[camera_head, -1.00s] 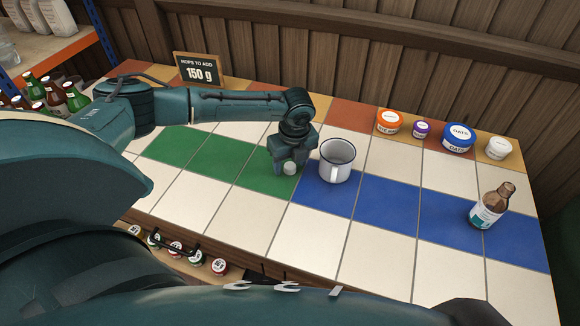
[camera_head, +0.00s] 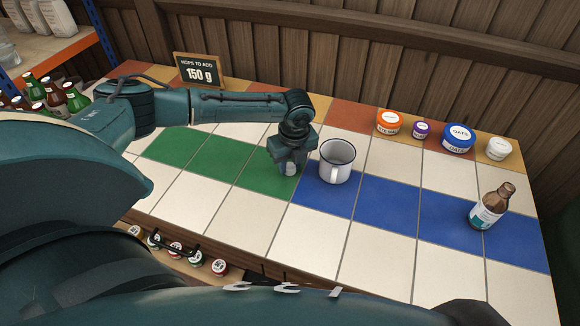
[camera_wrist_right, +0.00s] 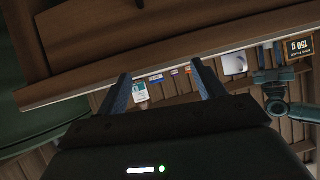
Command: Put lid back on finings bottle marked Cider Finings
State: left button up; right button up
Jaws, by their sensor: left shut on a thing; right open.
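A brown bottle (camera_head: 490,208) with a white and teal label stands upright on the blue tiles at the right. Its lettering is too small to read, and I cannot tell whether its mouth is open. It also shows between my fingers, farther off, in the right wrist view (camera_wrist_right: 141,92). My left gripper (camera_head: 287,172) points down over the green tiles, shut on a small white lid-like thing (camera_head: 291,169) at the tabletop, partly hidden by the fingers. My right gripper (camera_wrist_right: 165,90) is open and empty in the right wrist view.
A white mug (camera_head: 337,162) stands just right of my left gripper. Several lidded tubs, one with an orange lid (camera_head: 389,122), line the back edge. A sign (camera_head: 198,71) stands at the back left. Jars (camera_head: 175,249) sit below the front edge. Tiles between mug and bottle are clear.

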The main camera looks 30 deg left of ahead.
aim_at(290, 167)
pick_arm(q)
notch_tip(290, 167, up, 10)
jog(key=shift+p, duration=0.35)
dwell(0.4)
